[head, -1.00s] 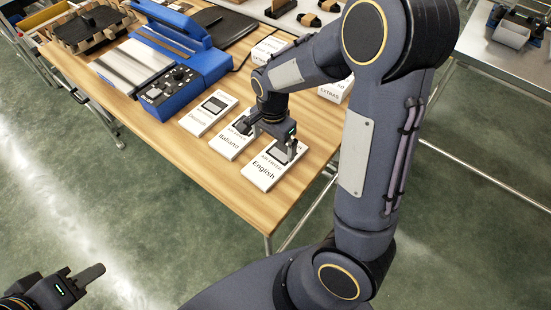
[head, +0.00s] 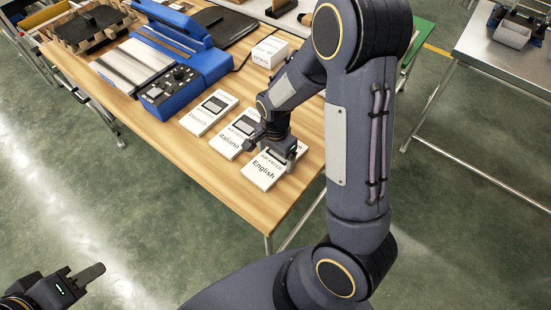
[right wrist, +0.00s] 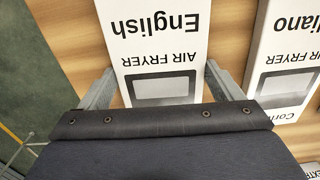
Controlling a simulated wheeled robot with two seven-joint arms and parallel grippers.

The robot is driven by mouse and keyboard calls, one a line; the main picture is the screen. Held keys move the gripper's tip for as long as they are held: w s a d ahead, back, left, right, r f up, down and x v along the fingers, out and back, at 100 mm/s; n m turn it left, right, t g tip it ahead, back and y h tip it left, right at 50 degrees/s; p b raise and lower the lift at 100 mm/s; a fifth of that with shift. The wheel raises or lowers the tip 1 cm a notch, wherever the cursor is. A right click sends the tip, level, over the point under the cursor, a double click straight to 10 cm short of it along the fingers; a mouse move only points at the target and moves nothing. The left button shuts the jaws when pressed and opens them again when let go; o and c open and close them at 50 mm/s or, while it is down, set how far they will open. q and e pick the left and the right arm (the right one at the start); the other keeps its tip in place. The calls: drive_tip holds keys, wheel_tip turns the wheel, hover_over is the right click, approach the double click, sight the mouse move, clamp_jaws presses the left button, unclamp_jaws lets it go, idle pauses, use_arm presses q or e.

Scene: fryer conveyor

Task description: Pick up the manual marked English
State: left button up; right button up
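The manual marked English (head: 262,174) lies flat near the table's front corner, at the right end of a row of three manuals. It also shows upside down in the right wrist view (right wrist: 160,55). My right gripper (head: 277,151) is over its far part, pointing down. In the right wrist view the two fingers of the right gripper (right wrist: 160,88) are spread, one on each side of the manual; contact is not clear. The Italiano manual (head: 229,145) lies just left of it, then the Deutsch manual (head: 203,117).
A blue machine (head: 185,75) stands behind the manuals on the wooden table (head: 175,160). A white box (head: 269,52) sits further back. The Italiano manual is close beside the right gripper's finger.

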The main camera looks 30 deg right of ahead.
drive_tip(key=shift+c, duration=0.7)
drive_tip(key=shift+r, duration=0.1)
